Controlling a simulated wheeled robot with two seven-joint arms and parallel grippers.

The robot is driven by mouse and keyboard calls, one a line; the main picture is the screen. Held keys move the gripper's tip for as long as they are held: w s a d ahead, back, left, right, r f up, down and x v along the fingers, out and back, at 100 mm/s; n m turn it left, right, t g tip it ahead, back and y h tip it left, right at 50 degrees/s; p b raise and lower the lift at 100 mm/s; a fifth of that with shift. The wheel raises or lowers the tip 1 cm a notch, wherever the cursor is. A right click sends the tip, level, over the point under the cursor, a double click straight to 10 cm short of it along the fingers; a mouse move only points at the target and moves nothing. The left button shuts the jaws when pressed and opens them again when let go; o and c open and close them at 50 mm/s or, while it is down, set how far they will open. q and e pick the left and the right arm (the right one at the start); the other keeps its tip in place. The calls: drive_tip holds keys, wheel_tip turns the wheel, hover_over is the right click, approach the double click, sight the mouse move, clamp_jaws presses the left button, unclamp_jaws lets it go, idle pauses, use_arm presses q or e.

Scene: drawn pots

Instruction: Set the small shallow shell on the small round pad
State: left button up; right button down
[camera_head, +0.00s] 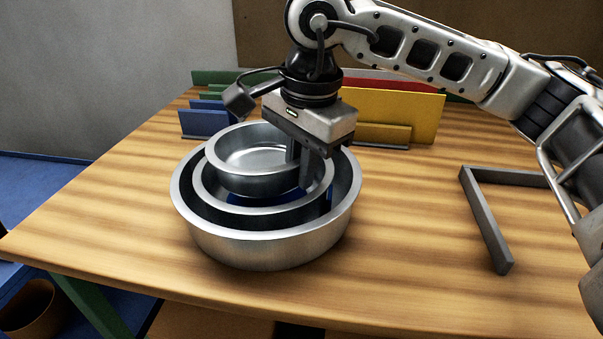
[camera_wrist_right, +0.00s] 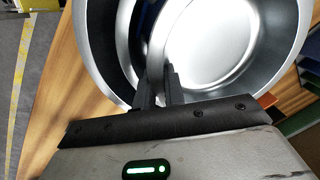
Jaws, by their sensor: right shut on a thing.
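The small shallow shell (camera_head: 248,183) is a round silver metal pan, the smallest of three. My right gripper (camera_head: 305,172) points down with its fingers shut on the shell's right rim. In the right wrist view the fingers (camera_wrist_right: 158,82) pinch the wall of the shell (camera_wrist_right: 215,45). The shell sits high and to the left over a middle-sized metal pot (camera_head: 270,211), which is inside a large metal pot (camera_head: 262,250). The shell's underside is hidden, so I cannot tell whether it touches the middle pot. I cannot make out the small round pad for certain; some blue shows inside the pots below the shell.
Blue and green upright panels (camera_head: 206,121) stand behind the pots at the left. A yellow panel (camera_head: 405,112) stands behind at the right. A grey angled bar (camera_head: 486,222) lies on the wooden table (camera_head: 412,235) at the right. The table's front and left areas are clear.

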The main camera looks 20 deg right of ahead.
drive_tip(key=shift+d+f, duration=0.1)
drive_tip(key=shift+f, duration=0.75)
drive_tip(key=shift+f+b, duration=0.4)
drive_tip(key=shift+b, duration=0.1)
use_arm(q)
drive_tip(key=shift+w+f, duration=0.1)
drive_tip(key=shift+f, duration=0.35)
use_arm(e)
drive_tip(key=shift+f, duration=0.15)
drive_tip(key=shift+f, duration=0.1)
drive_tip(key=c, duration=1.8)
unclamp_jaws()
use_arm(q)
drive_tip(key=shift+r, duration=0.25)
use_arm(e)
drive_tip(key=shift+o, duration=0.2)
